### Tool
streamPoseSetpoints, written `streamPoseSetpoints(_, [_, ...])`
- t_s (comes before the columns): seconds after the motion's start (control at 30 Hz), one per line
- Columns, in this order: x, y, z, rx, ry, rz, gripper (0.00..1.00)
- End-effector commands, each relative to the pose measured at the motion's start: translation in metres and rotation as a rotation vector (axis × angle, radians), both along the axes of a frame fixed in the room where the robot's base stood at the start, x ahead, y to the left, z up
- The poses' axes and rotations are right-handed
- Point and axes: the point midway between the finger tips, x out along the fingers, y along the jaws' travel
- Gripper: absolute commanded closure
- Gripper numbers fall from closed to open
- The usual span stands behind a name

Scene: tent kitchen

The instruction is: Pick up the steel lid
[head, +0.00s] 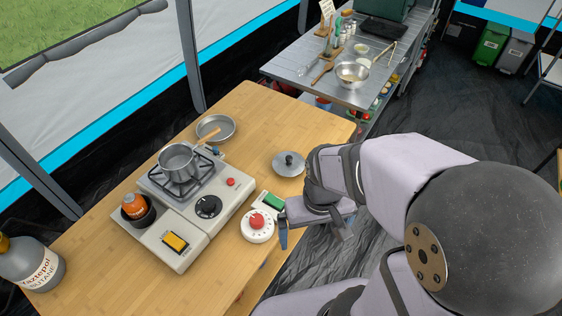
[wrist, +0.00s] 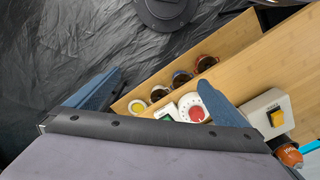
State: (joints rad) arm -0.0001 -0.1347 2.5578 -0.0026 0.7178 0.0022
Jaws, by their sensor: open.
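The steel lid (head: 288,163) lies flat on the wooden table near its right edge, with a dark knob on top. In the head view it sits just left of my arm, whose forearm comes close to its right side. My gripper (head: 308,222) is open and empty, lower in the head view than the lid and at the table's edge, beside the white timer. In the wrist view my gripper's blue fingers (wrist: 157,92) are spread wide with nothing between them. I do not see the lid in the wrist view.
A white timer with a red dial (head: 257,225) and a green-faced device (head: 273,201) stand near the edge. The gas stove (head: 208,207) holds a steel pot (head: 179,160). A shallow pan (head: 215,128) lies behind.

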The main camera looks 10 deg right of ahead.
Motion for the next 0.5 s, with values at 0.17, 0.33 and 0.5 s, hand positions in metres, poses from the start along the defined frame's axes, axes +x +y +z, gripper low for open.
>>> streamPoseSetpoints(0.17, [0.028,-0.003,-0.001,-0.019,-0.028,-0.032,0.0])
streamPoseSetpoints(0.33, [0.096,-0.009,-0.005,-0.057,-0.109,-0.121,0.0])
streamPoseSetpoints(0.5, [0.18,-0.011,-0.015,-0.084,-0.218,-0.233,0.0])
